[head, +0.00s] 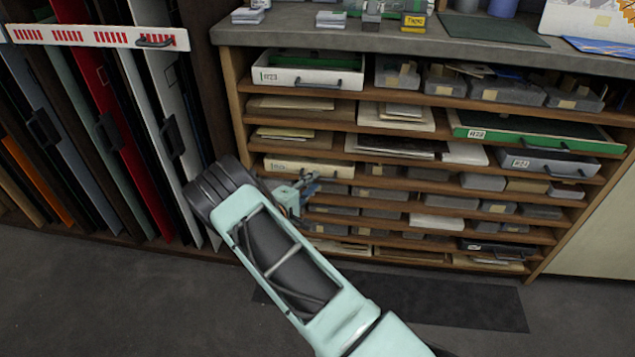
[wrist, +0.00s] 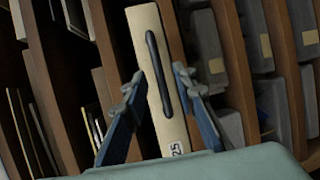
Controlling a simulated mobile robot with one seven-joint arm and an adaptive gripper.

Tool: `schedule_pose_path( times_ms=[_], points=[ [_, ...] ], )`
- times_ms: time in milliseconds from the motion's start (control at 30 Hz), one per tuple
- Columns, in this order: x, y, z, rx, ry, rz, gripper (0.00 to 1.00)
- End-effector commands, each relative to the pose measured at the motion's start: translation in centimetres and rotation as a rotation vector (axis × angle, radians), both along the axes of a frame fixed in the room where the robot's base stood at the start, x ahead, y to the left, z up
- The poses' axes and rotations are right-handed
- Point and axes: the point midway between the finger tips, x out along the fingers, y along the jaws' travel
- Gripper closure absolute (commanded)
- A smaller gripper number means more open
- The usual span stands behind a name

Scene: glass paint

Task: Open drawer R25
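Drawer R25 has a cream front (head: 308,167) low in the left column of the shelf unit. In the wrist view its front (wrist: 143,22) stands nearly upright, with a dark bar handle (wrist: 158,72) along it and a label ending in "25" at the lower end. My gripper (wrist: 158,80) is open, with one blue-grey finger on each side of the handle. No contact with the handle shows, and the exact depth is hard to tell. In the head view my gripper (head: 302,189) is just in front of and below the drawer front, partly hidden by my arm.
A white drawer R23 (head: 306,78), a green drawer (head: 535,132) and a grey drawer (head: 548,163) are in the same shelf unit. Grey boxes and papers fill nearby shelves. Upright panels with handles (head: 130,125) stand close to my arm at left.

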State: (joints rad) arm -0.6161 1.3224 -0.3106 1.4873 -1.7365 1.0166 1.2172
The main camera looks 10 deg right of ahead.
Motion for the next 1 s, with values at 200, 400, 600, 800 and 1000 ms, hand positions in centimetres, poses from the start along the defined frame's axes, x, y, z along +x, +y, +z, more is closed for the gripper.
schedule_pose_path(
  times_ms=[200,400,600,800,1000],
  points=[
    [2.0,-1.7,-0.6,0.001,-0.001,0.000,0.74],
    [2.4,-2.1,-0.6,0.001,-0.001,0.000,0.74],
    [2.4,-2.0,-0.5,0.001,0.000,0.000,0.78],
    [2.4,-2.0,-0.6,0.001,0.000,0.000,1.00],
    [2.4,-2.0,-0.5,0.001,0.000,0.000,1.00]
  ],
)
